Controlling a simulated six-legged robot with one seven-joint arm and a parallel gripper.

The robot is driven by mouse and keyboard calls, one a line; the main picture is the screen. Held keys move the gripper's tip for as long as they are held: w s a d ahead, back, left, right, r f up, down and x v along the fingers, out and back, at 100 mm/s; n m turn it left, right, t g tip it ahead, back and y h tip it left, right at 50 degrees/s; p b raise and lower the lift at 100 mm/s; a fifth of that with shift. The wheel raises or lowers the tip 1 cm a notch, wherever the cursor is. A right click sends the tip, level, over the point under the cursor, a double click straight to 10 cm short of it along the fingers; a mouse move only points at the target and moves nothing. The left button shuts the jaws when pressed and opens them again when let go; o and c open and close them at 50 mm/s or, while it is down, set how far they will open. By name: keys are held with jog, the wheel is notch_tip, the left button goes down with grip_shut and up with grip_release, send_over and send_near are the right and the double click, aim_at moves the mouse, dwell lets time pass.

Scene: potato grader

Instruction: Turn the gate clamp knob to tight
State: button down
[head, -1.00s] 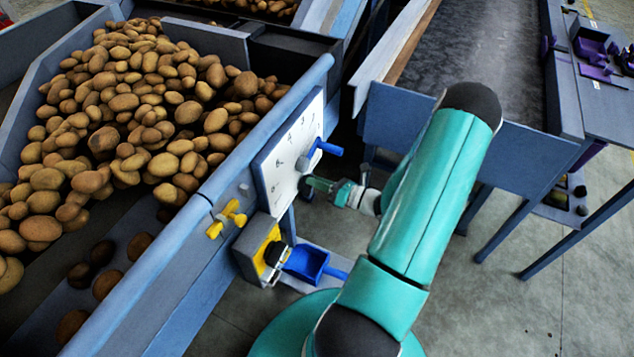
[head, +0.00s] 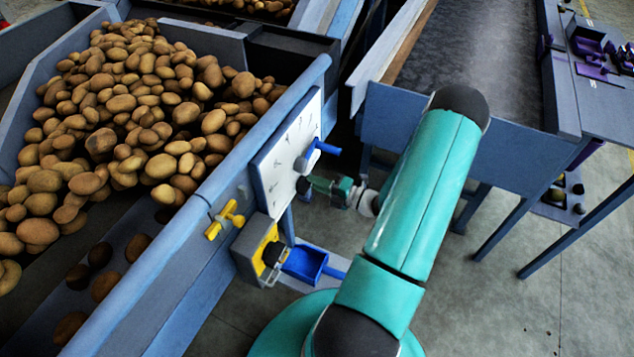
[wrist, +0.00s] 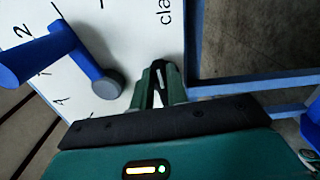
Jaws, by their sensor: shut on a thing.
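The clamp knob (head: 304,187) is a small dark knob low on the right side of the white dial plate (head: 272,178). My gripper (head: 309,186) reaches it from the right, with its fingertips closed around it. In the wrist view my gripper (wrist: 158,84) shows its green fingers nearly together against the plate, beside the partly visible printed letters "cla". The knob is mostly hidden there by the fingers. I cannot read how far it is turned.
A blue lever (head: 322,147) sticks out from the plate just above my gripper; it also shows in the wrist view (wrist: 75,50). Potatoes (head: 130,130) fill the hopper.

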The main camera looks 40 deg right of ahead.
jog(key=shift+f+m, duration=0.1)
jog(key=shift+m, duration=0.4)
jog(key=c, duration=1.4)
grip_release()
jog(key=v, duration=1.3)
jog(key=shift+s+d, duration=0.1)
jog(key=shift+s, duration=0.3)
jog(key=shift+s, duration=0.1)
